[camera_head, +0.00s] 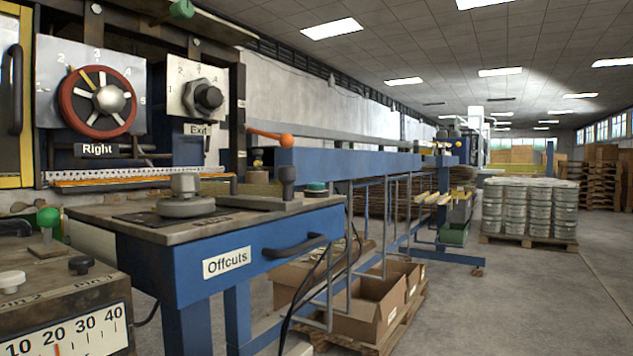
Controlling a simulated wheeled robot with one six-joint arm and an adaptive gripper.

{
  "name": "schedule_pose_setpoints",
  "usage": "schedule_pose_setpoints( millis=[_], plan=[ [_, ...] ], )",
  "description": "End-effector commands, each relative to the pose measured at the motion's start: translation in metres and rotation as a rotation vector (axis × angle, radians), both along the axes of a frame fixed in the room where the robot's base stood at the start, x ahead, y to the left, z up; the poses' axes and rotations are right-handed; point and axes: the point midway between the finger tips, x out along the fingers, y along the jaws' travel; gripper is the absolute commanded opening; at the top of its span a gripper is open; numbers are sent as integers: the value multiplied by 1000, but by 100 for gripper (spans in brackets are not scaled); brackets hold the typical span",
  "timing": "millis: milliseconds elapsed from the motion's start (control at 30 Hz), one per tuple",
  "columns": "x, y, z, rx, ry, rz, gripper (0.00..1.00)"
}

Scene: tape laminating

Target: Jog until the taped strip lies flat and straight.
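My gripper is not in view. I cannot make out a taped strip for certain. A ruler-like scale (135,174) with an orange band along it runs below the dials at the left. The machine has a red-rimmed handwheel (97,101) labelled "Right" and a dark knob (206,97) labelled "Exit". On the blue bench are a dark upright lever (288,176) and a green button (316,187). A lever with an orange ball end (286,140) sticks out behind them. No control is marked as jog in this view.
A blue bench with an "Offcuts" drawer (227,262) fills the front left. A control box (70,310) with a 10 to 40 scale stands at lower left. Open cardboard boxes (372,312) lie under the long blue rail. Stacked cans (530,208) stand on a pallet.

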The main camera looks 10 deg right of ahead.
Motion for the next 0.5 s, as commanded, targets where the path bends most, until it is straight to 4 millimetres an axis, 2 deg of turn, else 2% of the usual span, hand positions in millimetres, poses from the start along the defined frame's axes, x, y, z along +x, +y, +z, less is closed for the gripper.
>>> schedule_pose_setpoints(
  millis=[233, 267, 400, 500],
  plan=[
    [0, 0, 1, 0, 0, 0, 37],
    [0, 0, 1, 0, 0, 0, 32],
    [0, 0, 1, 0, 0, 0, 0],
    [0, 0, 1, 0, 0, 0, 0]
  ],
)
